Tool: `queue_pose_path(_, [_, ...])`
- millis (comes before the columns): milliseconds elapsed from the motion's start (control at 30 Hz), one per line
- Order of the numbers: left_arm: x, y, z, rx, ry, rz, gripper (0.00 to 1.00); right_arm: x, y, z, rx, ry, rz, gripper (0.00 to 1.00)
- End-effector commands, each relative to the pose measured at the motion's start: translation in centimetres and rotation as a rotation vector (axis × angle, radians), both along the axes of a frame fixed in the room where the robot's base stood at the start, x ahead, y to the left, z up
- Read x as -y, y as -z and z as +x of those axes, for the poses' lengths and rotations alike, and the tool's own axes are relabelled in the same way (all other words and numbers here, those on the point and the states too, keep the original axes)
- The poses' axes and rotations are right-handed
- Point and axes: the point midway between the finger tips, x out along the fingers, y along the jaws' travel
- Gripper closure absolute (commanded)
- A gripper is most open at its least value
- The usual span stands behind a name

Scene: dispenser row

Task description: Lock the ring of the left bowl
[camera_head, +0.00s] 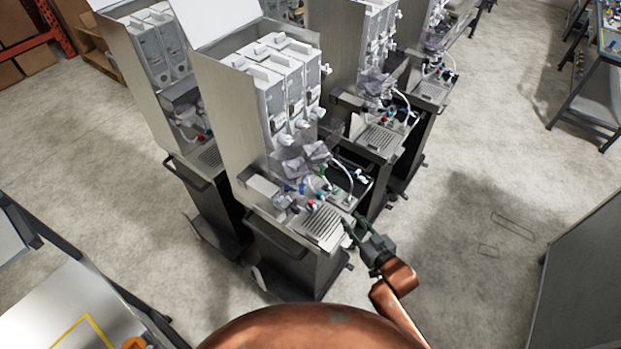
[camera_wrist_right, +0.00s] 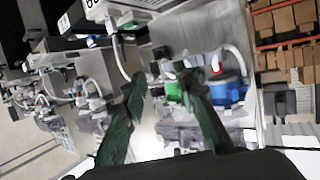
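The front dispenser (camera_head: 240,130) stands mid-view, with several canisters above and two clear, greyish bowls low on its front. The left bowl (camera_head: 291,166) has a blue part (camera_head: 291,187) below it, perhaps its ring; whether that is locked is too small to tell. The right bowl (camera_head: 316,152) has green parts (camera_head: 326,186) near it. My right gripper (camera_head: 354,229) is open and empty, just right of the drip tray (camera_head: 322,223). In the right wrist view its dark green fingers (camera_wrist_right: 160,78) are spread, with the blue part (camera_wrist_right: 228,91) beyond them. My left gripper is out of view.
More dispensers (camera_head: 360,60) stand behind and beside this one, close together. A white hose (camera_head: 345,175) arches beside the bowls on the right. A grey panel (camera_head: 590,270) stands at the right edge. The floor between is clear.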

Motion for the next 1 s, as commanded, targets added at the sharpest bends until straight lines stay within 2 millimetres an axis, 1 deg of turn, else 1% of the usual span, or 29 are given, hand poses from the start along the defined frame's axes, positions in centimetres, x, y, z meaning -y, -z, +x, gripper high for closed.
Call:
queue_pose_path(33, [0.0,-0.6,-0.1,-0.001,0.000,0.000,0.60,-1.8,-3.3,0.2,0.053,-0.043,0.023,0.72])
queue_pose_path(100, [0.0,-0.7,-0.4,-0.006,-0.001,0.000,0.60,-4.3,-6.5,0.5,0.125,-0.106,0.063,0.72])
queue_pose_path(200, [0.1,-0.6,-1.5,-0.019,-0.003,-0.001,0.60,-7.1,-9.3,0.6,0.205,-0.188,0.113,0.72])
queue_pose_path(300, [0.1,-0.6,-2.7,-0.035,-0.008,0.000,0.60,-8.7,-10.8,0.5,0.247,-0.237,0.144,0.72])
queue_pose_path(433, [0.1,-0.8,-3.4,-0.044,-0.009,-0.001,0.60,-9.8,-11.4,1.0,0.265,-0.257,0.158,0.72])
queue_pose_path(567, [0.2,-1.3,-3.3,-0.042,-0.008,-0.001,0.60,-11.0,-11.5,2.4,0.264,-0.257,0.160,0.72])
queue_pose_path(667, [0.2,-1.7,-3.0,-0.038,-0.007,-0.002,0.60,-12.1,-11.5,3.7,0.264,-0.256,0.160,0.72])
queue_pose_path(800, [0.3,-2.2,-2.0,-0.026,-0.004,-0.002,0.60,-13.3,-11.5,5.2,0.264,-0.256,0.159,0.72])
queue_pose_path(900, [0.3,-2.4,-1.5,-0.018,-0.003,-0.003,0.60,-13.8,-11.4,5.9,0.263,-0.255,0.159,0.72])
queue_pose_path(1000, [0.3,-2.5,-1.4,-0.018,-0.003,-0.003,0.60,-14.1,-11.3,6.3,0.263,-0.255,0.157,0.72])
